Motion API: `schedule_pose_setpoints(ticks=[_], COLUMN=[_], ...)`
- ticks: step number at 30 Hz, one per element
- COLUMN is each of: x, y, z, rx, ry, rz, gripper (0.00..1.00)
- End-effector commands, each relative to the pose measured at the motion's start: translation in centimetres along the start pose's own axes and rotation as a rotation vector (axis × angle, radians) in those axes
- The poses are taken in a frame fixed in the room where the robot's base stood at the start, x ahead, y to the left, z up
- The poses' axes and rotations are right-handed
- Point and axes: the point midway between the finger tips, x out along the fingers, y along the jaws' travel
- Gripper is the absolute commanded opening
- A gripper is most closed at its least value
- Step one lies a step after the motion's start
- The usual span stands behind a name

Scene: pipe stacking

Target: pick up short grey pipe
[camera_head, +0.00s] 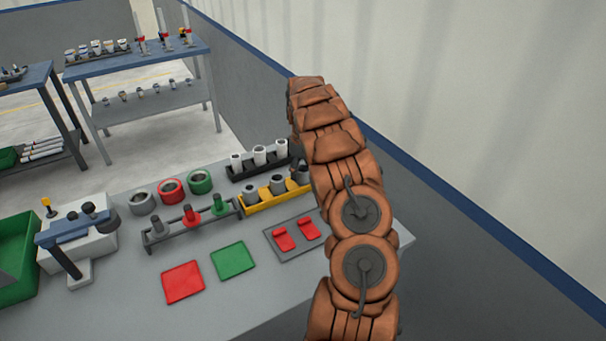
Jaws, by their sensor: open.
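Short grey pipes stand upright in a yellow rack (262,203) on the grey workbench. The left one (250,193) and the middle one (277,185) show clearly. A third grey pipe (301,177) at the right end is partly hidden by my copper-coloured arm. A dark part of my gripper (297,161) shows just above this right pipe, at the left edge of the arm. The rest of the gripper is hidden behind the arm. It is open, and I cannot tell whether it touches or surrounds the pipe.
A black rack (257,169) with white pipes stands behind. Grey, red (171,190) and green rings lie left, with a peg rack (193,228) before them. Red (183,282) and green (233,260) squares lie in front. A green bin (17,250) is at left, a wall (480,110) at right.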

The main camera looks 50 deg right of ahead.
Motion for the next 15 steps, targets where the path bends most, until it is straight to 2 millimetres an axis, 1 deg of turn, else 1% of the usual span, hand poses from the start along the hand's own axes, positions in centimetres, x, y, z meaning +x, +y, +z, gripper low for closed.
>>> schedule_pose_setpoints(ticks=[3,7,8,15], x=[0.38,0.39,0.40,0.39], y=[-0.06,-0.04,-0.05,-0.06], z=[-0.02,0.00,0.01,0.01], rx=[0.000,0.000,0.000,0.000], ry=[0.000,0.000,0.000,-0.001], rz=[0.000,0.000,0.000,-0.001], gripper=[0.82,0.82,0.80,0.55])
